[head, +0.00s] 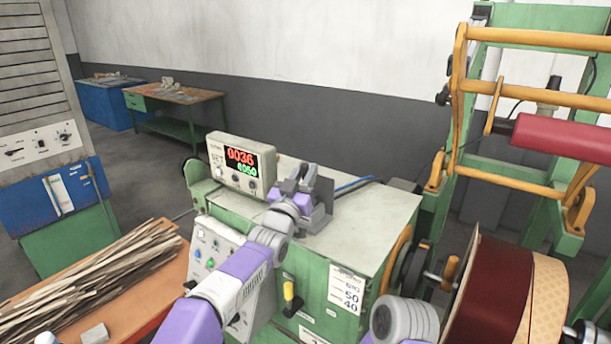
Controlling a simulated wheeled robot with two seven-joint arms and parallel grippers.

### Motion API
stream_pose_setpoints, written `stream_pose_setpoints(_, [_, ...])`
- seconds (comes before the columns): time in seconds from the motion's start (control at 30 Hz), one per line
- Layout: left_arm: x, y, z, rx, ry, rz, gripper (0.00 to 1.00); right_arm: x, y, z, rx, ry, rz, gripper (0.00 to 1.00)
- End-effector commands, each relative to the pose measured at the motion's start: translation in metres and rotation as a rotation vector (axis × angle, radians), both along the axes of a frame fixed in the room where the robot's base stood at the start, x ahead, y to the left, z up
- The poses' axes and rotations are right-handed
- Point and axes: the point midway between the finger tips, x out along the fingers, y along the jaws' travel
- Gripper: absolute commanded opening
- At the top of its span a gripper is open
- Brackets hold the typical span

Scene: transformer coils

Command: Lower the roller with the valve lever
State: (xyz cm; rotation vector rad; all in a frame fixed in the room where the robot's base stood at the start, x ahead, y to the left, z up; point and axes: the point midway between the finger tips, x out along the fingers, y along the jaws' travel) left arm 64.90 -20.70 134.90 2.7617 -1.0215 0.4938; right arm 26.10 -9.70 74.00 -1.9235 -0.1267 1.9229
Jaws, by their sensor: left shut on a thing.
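The red roller (565,138) is at the upper right, carried in an orange frame (457,105) on a green stand, above the large coil. My left gripper (301,175) is over the top of the green machine (365,222), against a small grey valve bracket (322,208). Its fingers are shut on the valve lever, which they mostly hide. My left arm reaches up to it from the bottom of the picture. My right gripper is not in view; a grey part of my right arm shows at the bottom.
A counter box (240,163) with a lit display stands left of the left gripper. A dark red and tan coil (492,295) is at the lower right. An orange table (120,310) with wooden strips is at the lower left. The machine top right of the bracket is mostly clear.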

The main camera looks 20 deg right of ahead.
Motion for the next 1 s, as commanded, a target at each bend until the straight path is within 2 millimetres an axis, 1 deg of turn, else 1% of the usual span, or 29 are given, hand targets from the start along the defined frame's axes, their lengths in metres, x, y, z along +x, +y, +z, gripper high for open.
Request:
stream_pose_setpoints(0.03, [0.000,0.000,0.000,0.001,0.001,0.000,0.27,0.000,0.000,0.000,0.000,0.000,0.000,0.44])
stream_pose_setpoints(0.1, [0.000,0.000,0.000,0.001,0.001,0.000,0.37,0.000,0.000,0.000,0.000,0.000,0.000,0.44])
stream_pose_setpoints(0.17, [0.000,0.000,0.000,0.001,0.001,0.000,0.45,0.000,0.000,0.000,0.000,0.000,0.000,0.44])
stream_pose_setpoints(0.57, [-0.003,0.003,-0.002,0.000,0.001,0.000,0.45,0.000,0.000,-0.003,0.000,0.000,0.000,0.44])
stream_pose_setpoints(0.67, [-0.009,0.008,-0.005,-0.001,0.002,-0.001,0.45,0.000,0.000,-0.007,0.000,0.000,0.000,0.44])
stream_pose_setpoints(1.0, [-0.038,0.034,-0.021,0.000,0.002,0.001,0.45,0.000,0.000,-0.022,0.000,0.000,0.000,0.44])
